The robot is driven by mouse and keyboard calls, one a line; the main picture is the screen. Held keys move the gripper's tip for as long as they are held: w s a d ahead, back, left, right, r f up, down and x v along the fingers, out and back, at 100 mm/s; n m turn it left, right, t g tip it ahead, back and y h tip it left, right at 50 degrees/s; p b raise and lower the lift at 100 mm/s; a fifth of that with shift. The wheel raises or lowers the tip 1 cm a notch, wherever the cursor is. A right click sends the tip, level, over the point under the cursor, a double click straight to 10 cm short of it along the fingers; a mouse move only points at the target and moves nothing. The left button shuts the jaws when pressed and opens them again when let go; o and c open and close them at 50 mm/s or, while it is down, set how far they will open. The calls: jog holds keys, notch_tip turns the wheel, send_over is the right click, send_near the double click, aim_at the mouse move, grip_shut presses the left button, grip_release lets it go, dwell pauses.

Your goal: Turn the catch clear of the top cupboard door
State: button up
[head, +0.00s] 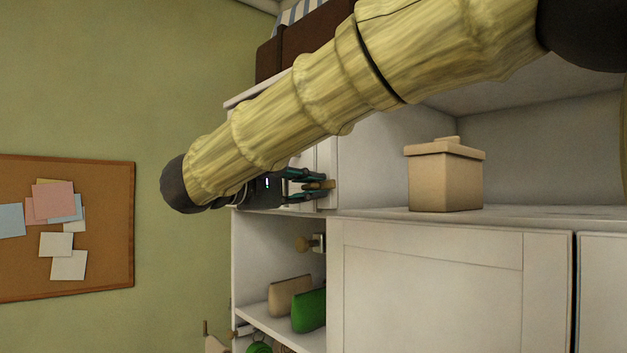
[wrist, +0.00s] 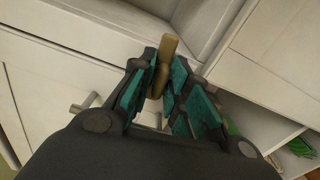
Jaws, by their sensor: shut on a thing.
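The catch (wrist: 168,46) is a tan, wooden-looking bar. It stands between the two teal-padded fingers of my gripper (wrist: 162,78), which is shut on it. Its upper end sticks out past the fingertips. In the head view the catch (head: 329,184) shows as a small tan piece at the tips of my gripper (head: 316,186), against the white cupboard front. A white panelled door (wrist: 50,85) with a grey bar handle (wrist: 84,103) lies left of the gripper in the wrist view. The fingers hide the catch's lower part, and my arm covers much of the door in the head view.
A lidded tan box (head: 446,178) stands on a ledge to the right. A corkboard (head: 110,230) hangs on the left wall.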

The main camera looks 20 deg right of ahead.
jog(key=shift+r+n+p, duration=0.1)
jog(key=shift+n+p, duration=0.4)
jog(key=shift+p, duration=0.25)
jog(key=shift+n, duration=0.8)
jog(key=shift+f+n, duration=0.2)
jog(key=shift+n, duration=0.9)
